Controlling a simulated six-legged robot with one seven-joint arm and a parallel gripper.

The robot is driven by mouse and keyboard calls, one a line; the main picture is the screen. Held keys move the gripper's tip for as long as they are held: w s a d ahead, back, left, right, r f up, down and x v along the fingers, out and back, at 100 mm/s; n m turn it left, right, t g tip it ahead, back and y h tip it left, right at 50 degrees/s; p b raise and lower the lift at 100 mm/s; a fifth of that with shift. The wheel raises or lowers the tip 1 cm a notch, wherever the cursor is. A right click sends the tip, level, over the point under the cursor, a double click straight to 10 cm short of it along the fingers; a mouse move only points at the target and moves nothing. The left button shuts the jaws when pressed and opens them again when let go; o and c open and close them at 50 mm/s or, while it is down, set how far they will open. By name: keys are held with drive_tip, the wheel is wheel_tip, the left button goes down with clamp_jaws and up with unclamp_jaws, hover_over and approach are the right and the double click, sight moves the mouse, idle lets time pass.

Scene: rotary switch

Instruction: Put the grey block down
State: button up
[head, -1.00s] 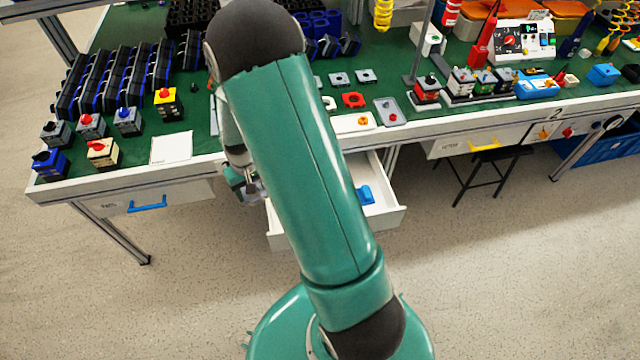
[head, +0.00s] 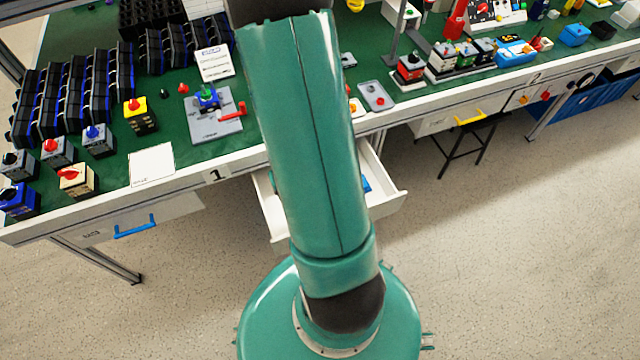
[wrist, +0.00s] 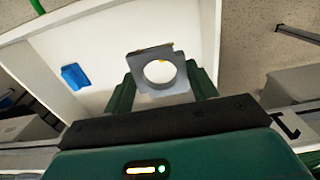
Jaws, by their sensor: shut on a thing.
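The grey block (wrist: 163,55), squarish with a round hole through it, shows in the wrist view. My gripper (wrist: 162,88) is shut on it, with one green finger at each side. In the wrist view the block appears in front of the open white drawer (wrist: 205,35); I cannot tell its height above the drawer floor. The drawer also shows in the head view (head: 385,200), partly behind my arm. My gripper and the block are hidden behind my arm in the head view.
A blue piece (wrist: 75,76) lies in the drawer, left of the block in the wrist view. The green workbench (head: 120,160) carries rotary switches, a vise-like fixture (head: 215,122) with a red handle, and a white card (head: 152,165). The floor right of the drawer is clear.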

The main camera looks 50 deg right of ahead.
drive_tip(key=s+d+f, duration=0.1)
drive_tip(key=d+f, duration=0.1)
drive_tip(key=d, duration=0.1)
drive_tip(key=s+d+f, duration=0.1)
drive_tip(key=d+f, duration=0.2)
drive_tip(key=d, duration=0.1)
drive_tip(key=s+d+f, duration=0.1)
drive_tip(key=d+f, duration=0.2)
drive_tip(key=d, duration=0.1)
drive_tip(key=shift+s+d+f, duration=0.1)
drive_tip(key=shift+s+d, duration=0.05)
drive_tip(key=shift+s, duration=0.1)
drive_tip(key=shift+d+f, duration=0.4)
drive_tip(key=shift+f, duration=1.7)
drive_tip(key=o, duration=1)
drive_tip(key=shift+f, duration=0.15)
drive_tip(key=shift+o, duration=0.4)
